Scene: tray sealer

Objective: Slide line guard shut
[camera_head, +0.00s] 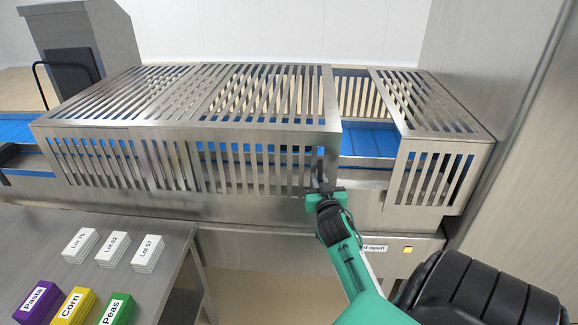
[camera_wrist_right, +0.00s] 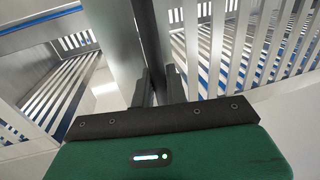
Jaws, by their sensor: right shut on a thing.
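The line guard (camera_head: 328,100) is a slotted steel cover over a blue conveyor (camera_head: 365,142). A gap showing the belt lies between its right edge and a separate slotted guard section (camera_head: 436,145) at the right. My right gripper (camera_head: 321,182) is at the front lower right corner of the line guard. In the right wrist view, its fingers (camera_wrist_right: 160,88) are shut on an upright metal part of the guard (camera_wrist_right: 150,40). The exact grip is partly hidden by the fingers. My left gripper is not in view.
A label ending in "d open" (camera_head: 374,248) sits beside a small yellow light (camera_head: 407,249) on the machine front. A steel table (camera_head: 150,235) at lower left holds white lot stacks (camera_head: 113,247) and purple, yellow and green blocks (camera_head: 73,306). A tall steel wall stands at the right.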

